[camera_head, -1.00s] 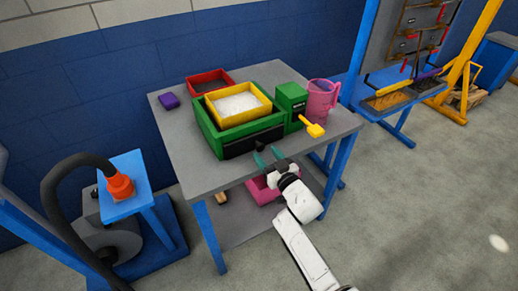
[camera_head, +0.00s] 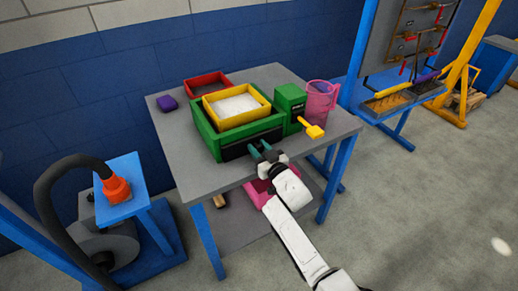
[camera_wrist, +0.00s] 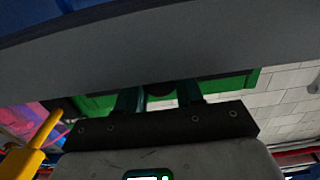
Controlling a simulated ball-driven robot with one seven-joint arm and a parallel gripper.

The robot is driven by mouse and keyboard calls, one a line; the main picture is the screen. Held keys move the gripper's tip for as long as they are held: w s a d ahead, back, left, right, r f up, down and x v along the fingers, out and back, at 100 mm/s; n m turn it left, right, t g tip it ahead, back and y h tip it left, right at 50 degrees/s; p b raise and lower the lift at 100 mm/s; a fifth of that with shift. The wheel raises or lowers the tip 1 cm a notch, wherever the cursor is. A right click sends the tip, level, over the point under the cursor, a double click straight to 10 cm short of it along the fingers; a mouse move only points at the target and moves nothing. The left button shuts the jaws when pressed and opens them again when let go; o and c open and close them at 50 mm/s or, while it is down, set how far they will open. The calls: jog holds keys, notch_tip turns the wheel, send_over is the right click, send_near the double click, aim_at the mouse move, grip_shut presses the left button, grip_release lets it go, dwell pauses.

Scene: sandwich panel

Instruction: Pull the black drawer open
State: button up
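The black drawer (camera_head: 236,151) is a dark front panel low in the near side of the green box (camera_head: 207,133) on the grey table. It looks shut, though my gripper hides its right part. My gripper (camera_head: 259,149) is at that right part, fingers pointing at the drawer front. In the wrist view, my two dark teal fingers (camera_wrist: 160,98) stand apart, one on each side of a dark round knob (camera_wrist: 160,88). I cannot tell whether they touch it. The green box shows behind them.
A yellow bin (camera_head: 236,116) with white contents sits on the green box. The grey table (camera_head: 185,150) is clear in front of the drawer.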

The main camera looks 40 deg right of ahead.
grip_shut()
jog(key=p+v, duration=0.7)
jog(key=v, duration=0.9)
jog(key=shift+s, duration=0.1)
jog(key=o, duration=0.5)
grip_release()
jog(key=shift+o, duration=0.2)
